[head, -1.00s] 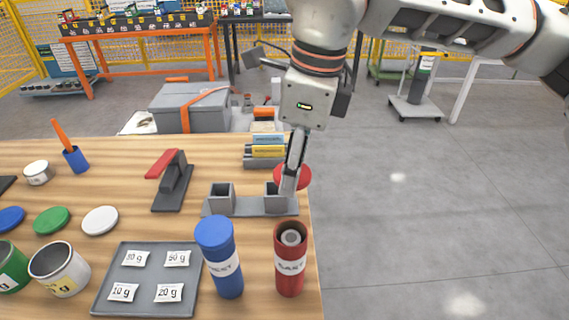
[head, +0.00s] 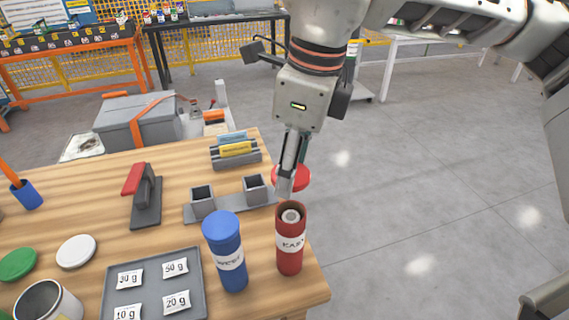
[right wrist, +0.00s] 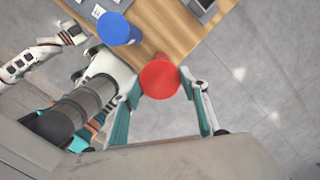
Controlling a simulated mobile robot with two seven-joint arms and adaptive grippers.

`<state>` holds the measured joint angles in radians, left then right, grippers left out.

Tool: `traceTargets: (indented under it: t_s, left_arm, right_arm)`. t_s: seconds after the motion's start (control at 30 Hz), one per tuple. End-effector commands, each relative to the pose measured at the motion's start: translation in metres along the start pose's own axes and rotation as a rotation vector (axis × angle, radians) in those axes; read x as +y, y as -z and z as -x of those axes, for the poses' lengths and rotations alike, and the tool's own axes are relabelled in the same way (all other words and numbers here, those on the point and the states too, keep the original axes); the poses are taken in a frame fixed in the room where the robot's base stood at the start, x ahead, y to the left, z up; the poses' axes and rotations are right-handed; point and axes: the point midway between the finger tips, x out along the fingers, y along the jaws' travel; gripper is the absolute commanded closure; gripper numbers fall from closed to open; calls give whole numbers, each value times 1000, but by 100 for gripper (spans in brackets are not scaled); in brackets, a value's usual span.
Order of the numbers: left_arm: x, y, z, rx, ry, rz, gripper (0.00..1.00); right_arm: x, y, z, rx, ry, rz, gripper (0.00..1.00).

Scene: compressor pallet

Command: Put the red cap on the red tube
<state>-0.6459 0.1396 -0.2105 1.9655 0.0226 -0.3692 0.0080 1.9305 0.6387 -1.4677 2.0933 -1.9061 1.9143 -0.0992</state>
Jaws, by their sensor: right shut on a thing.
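The red tube (head: 290,245) stands upright and open near the table's right edge, with a white label and a pale round thing in its mouth. My right gripper (head: 287,183) is shut on the red cap (head: 300,176), above and beyond the tube's mouth in the head view; they look apart. In the right wrist view the red cap (right wrist: 160,79) sits between the fingertips and hides what is below it. The head view does not show my left gripper; an arm end that looks like it (right wrist: 76,34) is at the left of the right wrist view, too small to read.
A blue tube with a blue cap (head: 222,225) stands close left of the red tube. A grey holder with two square sockets (head: 228,205) lies behind. A grey tray (head: 195,270) with weight packets is to the left. Open floor lies right of the table.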

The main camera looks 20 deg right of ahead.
Motion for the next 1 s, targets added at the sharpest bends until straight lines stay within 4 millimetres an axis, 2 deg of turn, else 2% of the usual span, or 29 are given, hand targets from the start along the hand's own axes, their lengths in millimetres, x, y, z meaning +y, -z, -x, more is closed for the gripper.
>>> traceTargets:
  t_s: [0.37, 0.73, 1.0]
  left_arm:
    - [2, -7, -2, -7, -2, -1, 58]
    - [1, -19, -9, -13, 4, -18, 58]
    - [-5, -19, -15, -4, 16, -30, 58]
  right_arm:
    - [0, 3, -7, 0, 1, -11, 66]
    - [0, 8, -38, 2, -2, -11, 66]
    - [1, 11, -59, 2, -1, -10, 66]
